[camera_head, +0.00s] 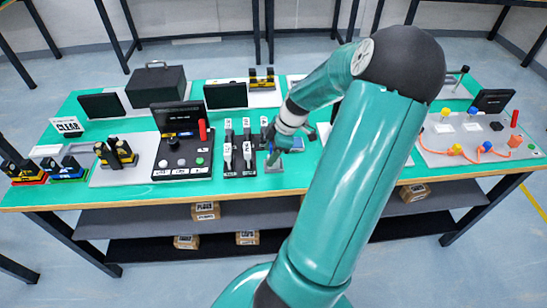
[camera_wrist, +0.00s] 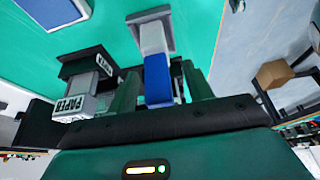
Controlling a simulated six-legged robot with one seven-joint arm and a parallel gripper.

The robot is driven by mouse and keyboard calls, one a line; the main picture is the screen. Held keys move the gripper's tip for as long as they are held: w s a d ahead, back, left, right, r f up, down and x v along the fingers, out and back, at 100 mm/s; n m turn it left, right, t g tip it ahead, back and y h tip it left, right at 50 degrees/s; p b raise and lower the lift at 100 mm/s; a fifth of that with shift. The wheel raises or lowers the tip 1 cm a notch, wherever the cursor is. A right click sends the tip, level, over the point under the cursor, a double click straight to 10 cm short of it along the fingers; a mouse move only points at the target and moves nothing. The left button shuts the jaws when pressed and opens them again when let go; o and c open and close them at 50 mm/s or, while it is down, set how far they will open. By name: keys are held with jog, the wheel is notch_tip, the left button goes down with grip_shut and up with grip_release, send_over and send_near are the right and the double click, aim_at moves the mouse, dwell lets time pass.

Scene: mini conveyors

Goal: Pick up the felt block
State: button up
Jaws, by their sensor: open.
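My gripper (camera_wrist: 162,85) is open in the wrist view, with one dark green finger on each side of a blue-and-white block (camera_wrist: 157,78). The block stands by a grey base (camera_wrist: 168,18); whether the fingers touch it I cannot tell. No label on it is readable, so I cannot confirm that it is the felt block. A block labelled PAPER (camera_wrist: 76,104) is to its left on a dark conveyor (camera_wrist: 88,62). In the head view my gripper (camera_head: 272,157) is low at the green table, just right of the mini conveyors (camera_head: 240,163).
A control panel (camera_head: 182,155) with a red handle is left of the conveyors. A board with orange cable (camera_head: 478,137) is at the right. A black toolbox (camera_head: 156,84) and dark screens stand behind. The green table (camera_head: 285,180) has some bare front edge.

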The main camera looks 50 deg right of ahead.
jog(key=shift+c, duration=0.4)
jog(key=c, duration=0.9)
